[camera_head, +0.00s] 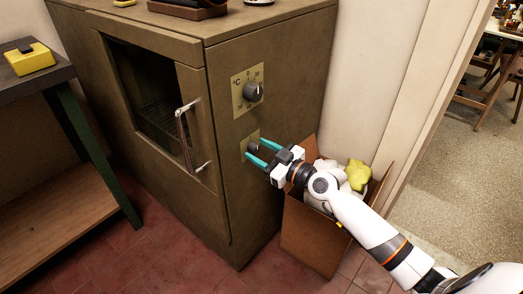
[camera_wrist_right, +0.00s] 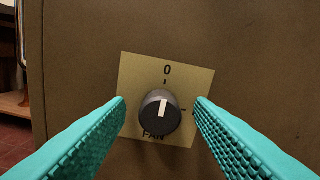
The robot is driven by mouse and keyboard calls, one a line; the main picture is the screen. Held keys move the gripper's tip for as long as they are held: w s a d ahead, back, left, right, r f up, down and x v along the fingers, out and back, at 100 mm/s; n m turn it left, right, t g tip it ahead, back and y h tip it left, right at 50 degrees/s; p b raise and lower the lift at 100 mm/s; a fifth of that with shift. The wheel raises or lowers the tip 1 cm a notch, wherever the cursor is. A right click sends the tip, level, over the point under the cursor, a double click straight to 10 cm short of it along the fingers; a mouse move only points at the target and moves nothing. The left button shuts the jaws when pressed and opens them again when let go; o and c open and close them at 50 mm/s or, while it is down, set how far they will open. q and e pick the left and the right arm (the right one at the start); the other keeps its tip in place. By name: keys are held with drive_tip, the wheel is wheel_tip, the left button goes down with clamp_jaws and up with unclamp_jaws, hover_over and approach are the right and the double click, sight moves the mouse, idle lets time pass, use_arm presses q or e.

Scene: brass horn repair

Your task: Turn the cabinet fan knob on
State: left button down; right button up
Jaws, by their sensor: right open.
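The fan knob (camera_wrist_right: 160,112) is a dark round knob with a white pointer line, on a pale plate (camera_wrist_right: 136,70) marked 0 and FAN. In the head view the right gripper (camera_head: 258,154) is in front of the lower plate (camera_head: 243,148) on the brown cabinet (camera_head: 262,203), and the knob is partly hidden behind the fingers. My left gripper is not in view.
A temperature knob (camera_head: 253,91) on a plate marked °C sits above. The cabinet door has a window and a metal handle (camera_head: 186,137) to the left. A cardboard box (camera_head: 312,238) with white and yellow items stands below my right arm. A workbench (camera_head: 42,75) stands at left.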

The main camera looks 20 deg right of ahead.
drive_tip(key=shift+c, duration=0.6)
drive_tip(key=c, duration=0.9)
